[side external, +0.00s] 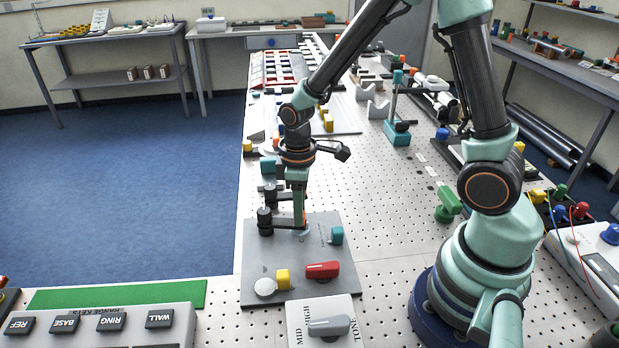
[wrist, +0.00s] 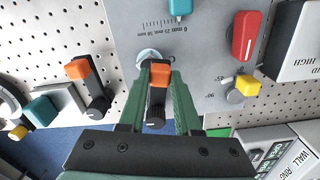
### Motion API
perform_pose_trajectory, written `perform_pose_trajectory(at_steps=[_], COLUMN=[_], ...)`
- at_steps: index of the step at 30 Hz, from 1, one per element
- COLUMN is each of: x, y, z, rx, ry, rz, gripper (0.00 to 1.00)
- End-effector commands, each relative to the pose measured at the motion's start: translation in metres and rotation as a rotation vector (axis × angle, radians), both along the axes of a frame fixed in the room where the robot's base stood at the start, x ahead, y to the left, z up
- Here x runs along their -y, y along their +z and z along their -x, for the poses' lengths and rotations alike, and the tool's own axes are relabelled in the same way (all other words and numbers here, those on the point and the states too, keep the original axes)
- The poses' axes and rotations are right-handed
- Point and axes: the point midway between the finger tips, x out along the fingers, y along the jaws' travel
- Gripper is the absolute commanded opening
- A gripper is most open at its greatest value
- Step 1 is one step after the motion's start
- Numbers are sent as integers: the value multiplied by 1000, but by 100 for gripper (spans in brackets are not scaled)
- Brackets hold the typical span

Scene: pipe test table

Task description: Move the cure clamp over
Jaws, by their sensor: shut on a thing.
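My gripper (side external: 299,220) is low over a grey plate (side external: 325,262) on the perforated table. In the wrist view its green fingers (wrist: 157,66) are shut on the orange-capped end of a black lever clamp (wrist: 160,74). Its round black knob (wrist: 155,116) lies between the fingers, toward the palm. In the side view the black pivot post (side external: 265,221) stands left of my gripper. No label on it is readable, so I cannot confirm it is the cure clamp. A similar orange-and-black lever (wrist: 89,88) sits to the left in the wrist view.
The plate carries a teal pointer (wrist: 180,8) by a millimetre scale, a red handle (wrist: 245,36) and a yellow knob (wrist: 247,86). A tone switch box (side external: 322,322) and a row of labelled keys (side external: 110,322) stand at the front. A green fixture (side external: 447,205) is at right.

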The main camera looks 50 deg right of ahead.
Motion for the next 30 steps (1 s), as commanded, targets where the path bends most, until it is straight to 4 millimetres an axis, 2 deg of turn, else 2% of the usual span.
perform_pose_trajectory(at_steps=[12,29,30], x=[12,13,13], y=[2,2,2], z=[-12,-14,-14], rx=[6,9,9], ry=[203,237,237], rz=[1,0,0], gripper=[0,0,36])
